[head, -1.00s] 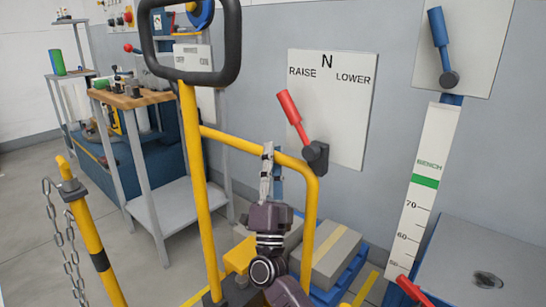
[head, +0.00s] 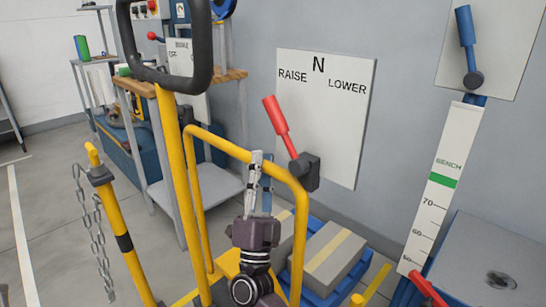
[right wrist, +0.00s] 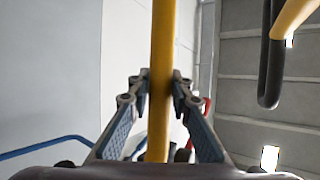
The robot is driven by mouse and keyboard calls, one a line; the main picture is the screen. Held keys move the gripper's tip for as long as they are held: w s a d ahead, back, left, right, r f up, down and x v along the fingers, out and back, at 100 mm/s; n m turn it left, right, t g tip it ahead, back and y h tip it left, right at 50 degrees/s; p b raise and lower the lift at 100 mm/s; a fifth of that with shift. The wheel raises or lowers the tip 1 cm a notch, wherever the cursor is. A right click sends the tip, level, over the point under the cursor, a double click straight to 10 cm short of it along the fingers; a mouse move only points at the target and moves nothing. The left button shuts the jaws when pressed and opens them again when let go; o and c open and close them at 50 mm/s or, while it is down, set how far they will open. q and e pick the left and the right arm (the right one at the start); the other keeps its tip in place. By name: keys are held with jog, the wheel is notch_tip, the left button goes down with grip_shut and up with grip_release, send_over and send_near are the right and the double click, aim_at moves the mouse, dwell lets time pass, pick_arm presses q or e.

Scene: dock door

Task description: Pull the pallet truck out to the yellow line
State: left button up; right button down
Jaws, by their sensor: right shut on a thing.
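The pallet truck has a yellow frame (head: 171,170) with a black loop handle (head: 205,45) and a lower yellow hoop bar (head: 299,235). My right gripper (head: 260,170) is shut on the top bar of this hoop. In the right wrist view the yellow bar (right wrist: 161,60) runs between the two fingers of the right gripper (right wrist: 160,90). A short yellow strip (head: 375,285) shows low beside the blue pallet; I cannot tell whether it is the yellow line. My left gripper is not in view.
Grey boxes (head: 333,262) sit on a blue pallet (head: 318,298) behind the hoop. A yellow post (head: 112,215) with a chain (head: 88,215) stands at left. A wall panel (head: 325,120) has a red lever. Open floor with a white line (head: 20,225) lies at far left.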

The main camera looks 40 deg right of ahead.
jog(key=shift+w+d+r, duration=0.1)
jog(key=shift+d, duration=0.45)
jog(key=c, duration=2.1)
grip_release()
jog(key=o, duration=0.4)
jog(key=shift+c, duration=0.2)
jog(key=shift+a, duration=0.1)
jog(key=v, duration=1.2)
